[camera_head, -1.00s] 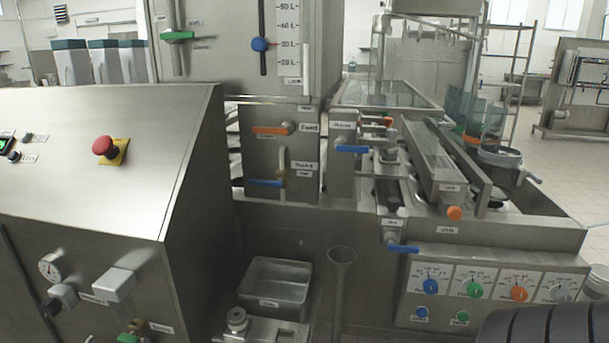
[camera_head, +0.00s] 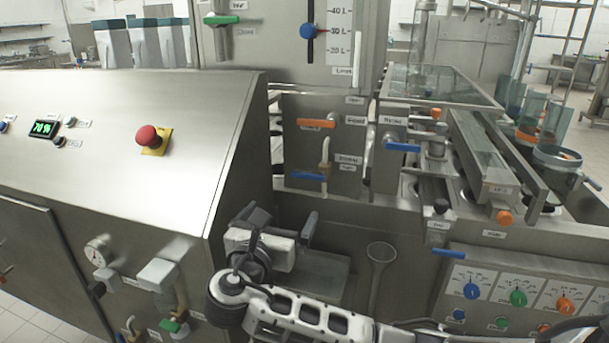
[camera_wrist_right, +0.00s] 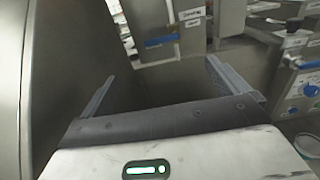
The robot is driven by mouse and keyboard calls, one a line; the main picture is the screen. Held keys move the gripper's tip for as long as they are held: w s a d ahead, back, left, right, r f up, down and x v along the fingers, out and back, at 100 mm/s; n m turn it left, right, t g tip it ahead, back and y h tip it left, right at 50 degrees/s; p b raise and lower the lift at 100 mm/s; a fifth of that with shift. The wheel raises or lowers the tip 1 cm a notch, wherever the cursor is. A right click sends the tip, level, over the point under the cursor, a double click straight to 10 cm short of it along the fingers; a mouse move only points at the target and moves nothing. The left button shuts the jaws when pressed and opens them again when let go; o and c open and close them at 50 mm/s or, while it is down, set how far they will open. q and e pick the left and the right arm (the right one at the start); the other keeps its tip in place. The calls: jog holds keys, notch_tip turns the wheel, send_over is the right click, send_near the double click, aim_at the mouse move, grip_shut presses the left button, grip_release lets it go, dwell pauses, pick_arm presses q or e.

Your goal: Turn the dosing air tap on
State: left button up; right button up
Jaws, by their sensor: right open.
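My right gripper (camera_head: 283,222) is open and empty, in front of the steel machine, right of the sloping cabinet. In the right wrist view its two fingers (camera_wrist_right: 160,85) are wide apart with nothing between them. A small tap with a green handle (camera_head: 171,325) is low on the cabinet front, below a regulator (camera_head: 158,275) and right of a round gauge (camera_head: 97,249). Its label is too small to read, so I cannot confirm which tap is the dosing air one. The gripper is above and right of this tap, apart from it. My left gripper is not in view.
A red emergency button (camera_head: 147,136) sits on the cabinet (camera_head: 75,160). Orange (camera_head: 316,124) and blue (camera_head: 307,176) handles are on the machine behind the gripper; a blue handle (camera_wrist_right: 161,41) shows in the wrist view. A funnel (camera_head: 380,252) stands right of the gripper.

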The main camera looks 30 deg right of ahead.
aim_at(307, 174)
jog(key=p+x, duration=0.1)
jog(key=x, duration=1.5)
jog(key=shift+s+r, duration=0.1)
jog(key=c, duration=1.4)
